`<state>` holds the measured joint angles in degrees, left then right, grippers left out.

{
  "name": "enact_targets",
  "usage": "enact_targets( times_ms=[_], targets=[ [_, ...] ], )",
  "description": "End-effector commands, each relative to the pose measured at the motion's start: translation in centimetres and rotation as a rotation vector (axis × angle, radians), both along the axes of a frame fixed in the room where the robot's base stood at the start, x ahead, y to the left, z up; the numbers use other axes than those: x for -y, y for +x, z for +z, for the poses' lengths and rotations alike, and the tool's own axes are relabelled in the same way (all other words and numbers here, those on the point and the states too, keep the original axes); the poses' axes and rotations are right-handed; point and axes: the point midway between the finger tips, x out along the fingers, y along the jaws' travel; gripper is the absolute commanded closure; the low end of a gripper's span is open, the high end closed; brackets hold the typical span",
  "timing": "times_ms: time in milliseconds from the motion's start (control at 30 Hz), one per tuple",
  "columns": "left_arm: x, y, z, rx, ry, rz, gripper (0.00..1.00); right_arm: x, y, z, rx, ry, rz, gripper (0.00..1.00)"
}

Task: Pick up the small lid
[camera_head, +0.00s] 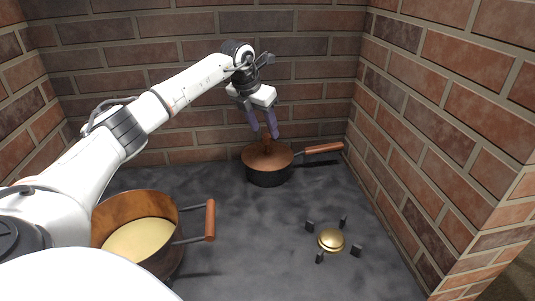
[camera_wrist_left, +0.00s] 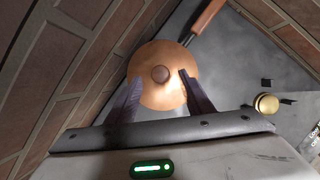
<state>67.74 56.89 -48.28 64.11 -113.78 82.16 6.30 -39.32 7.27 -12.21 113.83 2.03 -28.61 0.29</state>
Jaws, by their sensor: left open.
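The small lid (camera_head: 262,160) is a copper-brown disc with a knob on top. It rests on a dark saucepan (camera_head: 268,177) near the back wall. In the left wrist view the lid (camera_wrist_left: 158,92) shows from above, with its round brown knob (camera_wrist_left: 160,73) at the middle. In the left wrist view the fingers (camera_wrist_left: 157,90) stand apart over the lid. Whether they touch the knob I cannot tell. My right gripper is not in view.
The saucepan's wooden handle (camera_head: 324,148) points right, close to the right brick wall (camera_head: 430,110). A large copper pot (camera_head: 163,262) with yellowish contents stands at the front left, its handle (camera_head: 210,220) pointing right. A brass burner (camera_head: 331,240) with dark supports is at the right. The middle counter is clear.

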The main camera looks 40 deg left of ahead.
Motion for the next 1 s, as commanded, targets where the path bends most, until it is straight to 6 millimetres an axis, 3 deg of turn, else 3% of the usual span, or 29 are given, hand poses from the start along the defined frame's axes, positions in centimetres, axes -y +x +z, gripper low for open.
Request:
enact_targets(
  times_ms=[167,433,733,1000],
  targets=[
    [0.0,0.9,-2.2,-0.002,-0.001,0.000,0.53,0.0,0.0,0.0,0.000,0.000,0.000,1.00],
    [-0.1,1.0,-2.5,0.000,0.000,-0.001,0.53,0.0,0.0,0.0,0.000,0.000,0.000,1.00],
    [-0.1,1.0,-2.4,0.000,0.000,-0.001,1.00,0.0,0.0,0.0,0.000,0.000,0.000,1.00],
    [-0.1,1.0,-2.3,0.002,0.000,0.000,1.00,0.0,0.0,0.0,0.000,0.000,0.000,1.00]
  ],
)
